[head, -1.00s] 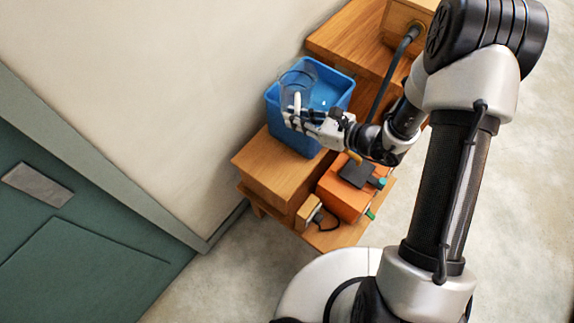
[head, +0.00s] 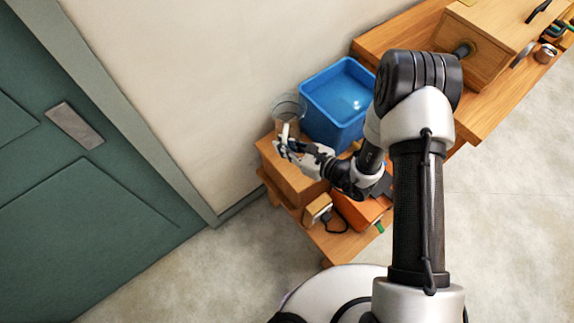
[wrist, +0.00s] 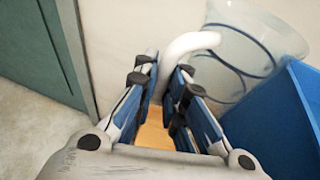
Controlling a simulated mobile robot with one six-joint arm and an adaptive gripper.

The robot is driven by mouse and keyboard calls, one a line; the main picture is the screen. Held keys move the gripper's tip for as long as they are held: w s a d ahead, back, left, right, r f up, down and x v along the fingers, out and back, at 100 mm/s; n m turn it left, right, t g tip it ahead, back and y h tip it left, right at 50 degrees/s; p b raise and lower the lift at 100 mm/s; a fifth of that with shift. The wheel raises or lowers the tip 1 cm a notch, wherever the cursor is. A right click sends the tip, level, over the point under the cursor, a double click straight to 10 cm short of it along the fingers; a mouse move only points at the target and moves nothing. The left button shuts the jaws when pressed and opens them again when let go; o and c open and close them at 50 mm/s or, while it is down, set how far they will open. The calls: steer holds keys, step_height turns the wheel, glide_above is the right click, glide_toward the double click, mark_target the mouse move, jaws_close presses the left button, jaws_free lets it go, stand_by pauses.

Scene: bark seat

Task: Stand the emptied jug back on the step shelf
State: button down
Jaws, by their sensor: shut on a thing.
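The clear jug (head: 289,104) with a white handle is at the left of the blue bin, over the back of the wooden step shelf (head: 284,178). In the wrist view the jug (wrist: 240,45) looks see-through and empty, with dark rings around it. My gripper (head: 285,146) is shut on the jug's white handle, which shows between the fingers (wrist: 166,78) in the wrist view. The jug looks roughly upright. I cannot tell whether its base touches the shelf; the gripper and arm hide part of it.
The blue bin (head: 318,115) stands close to the right of the jug and holds water. An orange box (head: 357,212) and a small wooden block (head: 317,209) with a cord sit on the lower step. The wall is close behind; a green door (head: 90,190) is left.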

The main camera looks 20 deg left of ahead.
step_height(320, 180, down, 12)
steer(key=b, duration=0.3)
steer(key=shift+r, duration=0.15)
steer(key=shift+b, duration=0.35)
steer(key=shift+f, duration=0.25)
steer(key=c, duration=1.7)
jaws_free()
steer(key=shift+r, duration=0.1)
steer(key=shift+o, duration=0.2)
steer(key=shift+r, duration=0.1)
steer(key=shift+d+r, duration=0.2)
steer(key=shift+d, duration=0.05)
steer(key=p+v, duration=0.3)
steer(key=v, duration=0.8)
steer(key=shift+d, duration=0.3)
steer(key=shift+s, duration=0.15)
